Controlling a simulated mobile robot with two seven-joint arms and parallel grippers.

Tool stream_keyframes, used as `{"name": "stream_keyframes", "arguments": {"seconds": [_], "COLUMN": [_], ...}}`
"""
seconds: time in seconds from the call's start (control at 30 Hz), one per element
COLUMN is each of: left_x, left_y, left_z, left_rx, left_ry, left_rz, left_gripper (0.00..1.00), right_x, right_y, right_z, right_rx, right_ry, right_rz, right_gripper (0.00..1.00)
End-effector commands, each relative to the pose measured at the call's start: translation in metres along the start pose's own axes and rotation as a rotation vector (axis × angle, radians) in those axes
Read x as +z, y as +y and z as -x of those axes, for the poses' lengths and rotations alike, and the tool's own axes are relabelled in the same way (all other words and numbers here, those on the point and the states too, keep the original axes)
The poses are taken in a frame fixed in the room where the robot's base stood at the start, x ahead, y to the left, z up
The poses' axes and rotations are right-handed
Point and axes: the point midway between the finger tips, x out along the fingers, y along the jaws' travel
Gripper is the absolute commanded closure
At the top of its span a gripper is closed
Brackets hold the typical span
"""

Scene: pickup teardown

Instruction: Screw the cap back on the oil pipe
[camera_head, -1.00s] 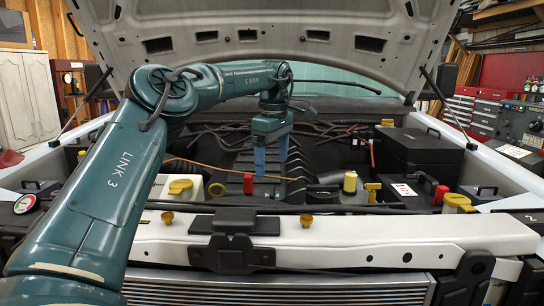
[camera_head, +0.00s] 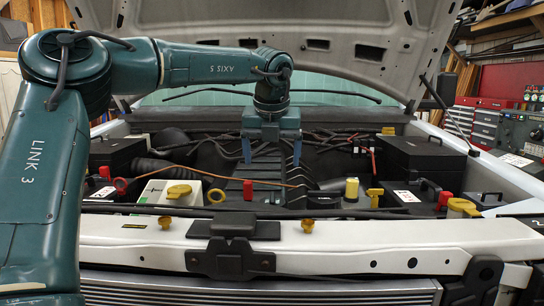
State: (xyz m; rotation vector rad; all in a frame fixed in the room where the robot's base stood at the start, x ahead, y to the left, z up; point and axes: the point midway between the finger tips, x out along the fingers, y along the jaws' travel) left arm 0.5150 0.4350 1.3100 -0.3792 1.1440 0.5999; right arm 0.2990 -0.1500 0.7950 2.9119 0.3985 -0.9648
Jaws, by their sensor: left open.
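My left gripper (camera_head: 271,158) hangs fingers-down over the middle of the engine bay. Its two blue fingers are spread apart with nothing between them. Below it lies the ribbed black engine cover (camera_head: 268,172). In front of the cover stand a red cap (camera_head: 248,190), a low black round part (camera_head: 323,199), a yellow cylinder (camera_head: 351,189) and a yellow T-shaped handle (camera_head: 374,196). I cannot tell for certain which of these is the oil pipe or its cap. My right gripper is not in view.
Another yellow cap (camera_head: 462,206) is at right. Black boxes (camera_head: 420,155) flank the bay. The raised hood (camera_head: 300,40) hangs above; the white front beam (camera_head: 380,237) crosses the front.

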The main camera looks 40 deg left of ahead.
Motion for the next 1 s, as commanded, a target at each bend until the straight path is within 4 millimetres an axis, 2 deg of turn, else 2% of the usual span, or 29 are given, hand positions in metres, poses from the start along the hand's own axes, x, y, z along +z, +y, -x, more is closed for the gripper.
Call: {"name": "stream_keyframes", "arguments": {"seconds": [0.13, 0.27, 0.7, 0.83, 1.0], "left_x": [-0.001, -0.001, -0.001, -0.001, 0.000], "left_y": [0.000, 0.000, 0.000, 0.000, -0.001], "left_z": [-0.003, -0.016, -0.098, -0.116, -0.128], "left_rx": [-0.002, -0.001, -0.001, -0.001, -0.003], "left_ry": [-0.005, -0.003, -0.001, -0.004, -0.005], "left_rz": [0.048, 0.049, 0.047, 0.046, 0.046], "left_gripper": [0.15, 0.15, 0.15, 0.15, 0.15], "right_x": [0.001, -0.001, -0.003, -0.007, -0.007], "right_y": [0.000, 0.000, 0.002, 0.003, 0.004], "right_z": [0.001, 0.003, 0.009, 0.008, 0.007], "right_rx": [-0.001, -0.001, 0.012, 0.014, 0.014], "right_ry": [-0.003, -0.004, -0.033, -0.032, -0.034], "right_rz": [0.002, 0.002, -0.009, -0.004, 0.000], "right_gripper": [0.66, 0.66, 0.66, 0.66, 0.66]}}
